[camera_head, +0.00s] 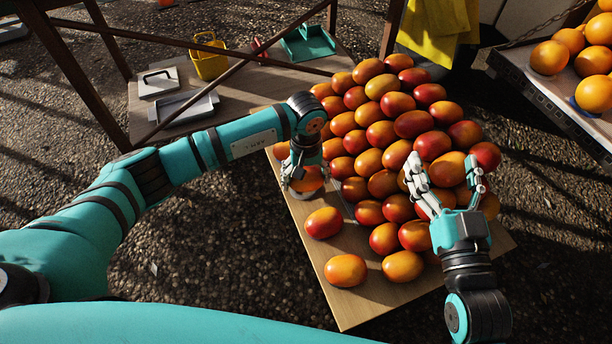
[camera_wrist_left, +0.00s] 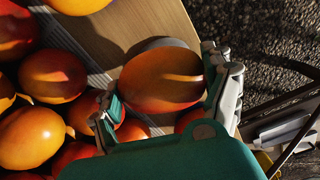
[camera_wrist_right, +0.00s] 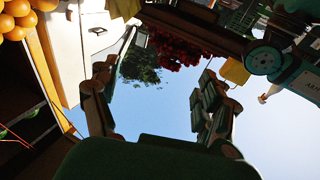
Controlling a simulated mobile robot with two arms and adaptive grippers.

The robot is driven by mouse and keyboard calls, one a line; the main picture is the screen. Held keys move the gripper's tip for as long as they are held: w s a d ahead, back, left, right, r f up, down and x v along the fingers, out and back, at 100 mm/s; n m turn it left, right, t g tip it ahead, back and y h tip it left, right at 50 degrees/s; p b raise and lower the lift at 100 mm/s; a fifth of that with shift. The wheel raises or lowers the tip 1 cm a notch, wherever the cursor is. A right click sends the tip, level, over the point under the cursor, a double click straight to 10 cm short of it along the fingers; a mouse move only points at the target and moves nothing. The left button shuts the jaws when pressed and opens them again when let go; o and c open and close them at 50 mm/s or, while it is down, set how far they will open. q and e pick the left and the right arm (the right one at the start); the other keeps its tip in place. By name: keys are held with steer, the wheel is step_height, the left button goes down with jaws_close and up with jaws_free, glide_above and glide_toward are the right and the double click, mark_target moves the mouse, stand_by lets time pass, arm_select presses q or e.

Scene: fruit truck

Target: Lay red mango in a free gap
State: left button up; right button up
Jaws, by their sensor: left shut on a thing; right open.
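My left gripper (camera_head: 305,178) is shut on an orange-red mango (camera_head: 310,180) at the left edge of the wooden board (camera_head: 347,308). In the left wrist view the held mango (camera_wrist_left: 163,78) lies between the two fingers (camera_wrist_left: 165,95), with bare wood and a grey strip beside it. Several red and orange mangoes (camera_head: 413,124) are packed in rows on the board. My right gripper (camera_head: 445,172) is open and empty over the right side of the rows, its fingers pointing up and away. In the right wrist view its fingers (camera_wrist_right: 155,90) stand apart against the sky.
Three mangoes near the front stand more apart: a red one (camera_head: 323,222) and two orange ones (camera_head: 345,270) (camera_head: 403,266). Bare wood lies around them. A low shelf with a yellow basket (camera_head: 209,58) is behind left. A crate of oranges (camera_head: 549,58) stands at the back right.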

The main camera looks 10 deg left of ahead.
arm_select(q)
steer(key=shift+f+b, duration=0.45)
arm_select(e)
steer(key=shift+s+a+r+t+y, duration=0.1)
steer(key=shift+s+r+t+y, duration=0.1)
steer(key=shift+r+t, duration=0.55)
steer(key=shift+s+a+r+t+y, duration=0.1)
steer(key=shift+s+r+t+y, duration=0.2)
steer(key=shift+r, duration=0.7)
stand_by(0.7)
arm_select(q)
steer(key=shift+f+b, duration=0.4)
arm_select(e)
steer(key=shift+s+r+t+y, duration=0.15)
steer(key=shift+s+r+t, duration=0.2)
steer(key=shift+r+t, duration=0.4)
steer(key=shift+s+r+t+y, duration=0.15)
steer(key=shift+s+r+t, duration=0.3)
steer(key=shift+r, duration=0.45)
stand_by(1.5)
steer(key=shift+w, duration=0.1)
arm_select(q)
steer(key=o, duration=0.7)
